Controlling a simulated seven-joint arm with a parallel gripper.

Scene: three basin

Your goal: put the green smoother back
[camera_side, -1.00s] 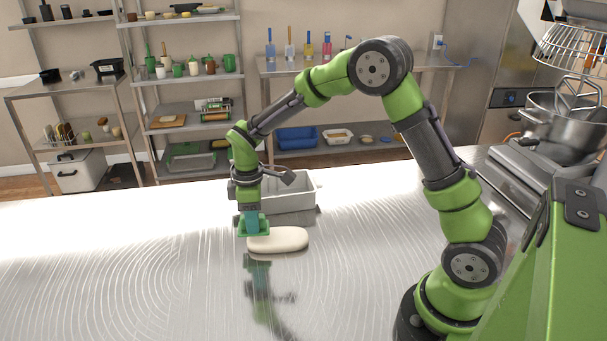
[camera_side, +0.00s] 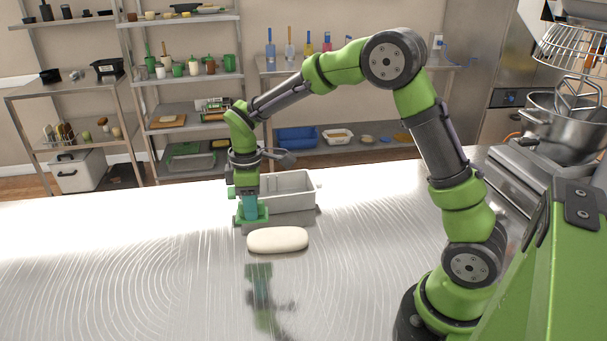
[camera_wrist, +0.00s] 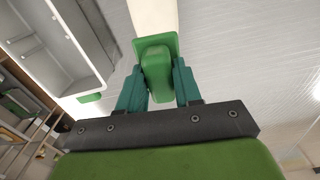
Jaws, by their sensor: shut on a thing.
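My gripper (camera_side: 250,204) is shut on the green smoother (camera_side: 242,219), seen at the left of the metal table just in front of the grey basin. In the wrist view the smoother (camera_wrist: 157,75) sits between my two teal fingers (camera_wrist: 158,90), its flat plate beyond the handle. The pale oblong dough (camera_side: 277,240) lies on the table in front of and to the right of the smoother, apart from it. A pale piece of it (camera_wrist: 152,15) shows at the top edge of the wrist view. Whether the smoother touches the table is unclear.
A grey basin (camera_side: 307,189) stands behind and right of my gripper; it also shows at the upper left of the wrist view (camera_wrist: 97,45). A mixer bowl (camera_side: 565,122) is at the right. The table's left and front are clear. Shelves stand behind.

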